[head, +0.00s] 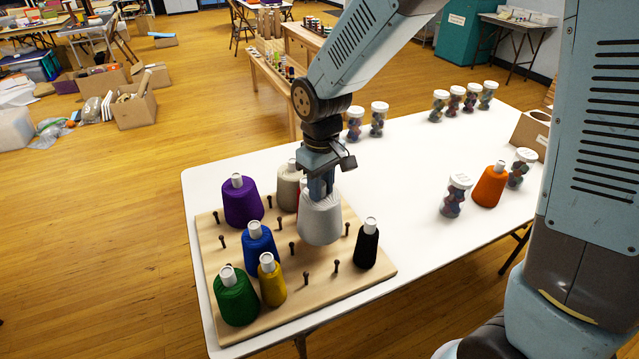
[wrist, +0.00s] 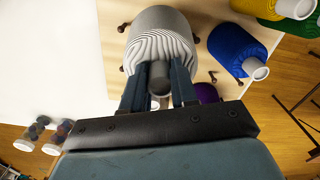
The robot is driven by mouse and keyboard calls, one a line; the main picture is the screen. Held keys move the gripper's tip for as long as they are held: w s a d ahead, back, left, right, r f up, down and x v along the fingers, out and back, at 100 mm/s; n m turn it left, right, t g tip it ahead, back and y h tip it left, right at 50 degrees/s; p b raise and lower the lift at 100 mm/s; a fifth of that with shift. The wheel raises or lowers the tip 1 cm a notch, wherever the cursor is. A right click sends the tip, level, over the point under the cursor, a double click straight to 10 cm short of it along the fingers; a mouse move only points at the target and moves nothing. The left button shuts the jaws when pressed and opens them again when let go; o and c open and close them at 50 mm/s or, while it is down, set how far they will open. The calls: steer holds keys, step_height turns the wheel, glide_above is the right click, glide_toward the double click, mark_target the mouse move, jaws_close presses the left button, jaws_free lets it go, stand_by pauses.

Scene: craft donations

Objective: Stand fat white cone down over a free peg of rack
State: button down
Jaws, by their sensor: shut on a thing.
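My gripper (head: 320,190) is shut on the narrow top of the fat white cone (head: 320,222), which hangs upright with its wide end down over the rack. The wrist view also shows the white cone (wrist: 160,32) between the fingers (wrist: 159,82). The rack (head: 262,318) is a pale wooden board with several bare dark pegs, such as one at the front (head: 306,279) and one at the right (head: 336,266). The cone's underside and any peg below it are hidden, so I cannot tell its exact height or alignment.
On the rack stand purple (head: 242,203), blue (head: 259,243), green (head: 236,297), yellow (head: 271,281), black (head: 367,245) and beige (head: 289,187) cones. A red one is mostly hidden behind the white cone. An orange cone (head: 489,186) and several jars stand on the white table (head: 420,150).

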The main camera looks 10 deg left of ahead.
mark_target(321, 205)
steer(key=shift+f, duration=2.95)
steer(key=c, duration=0.8)
jaws_free()
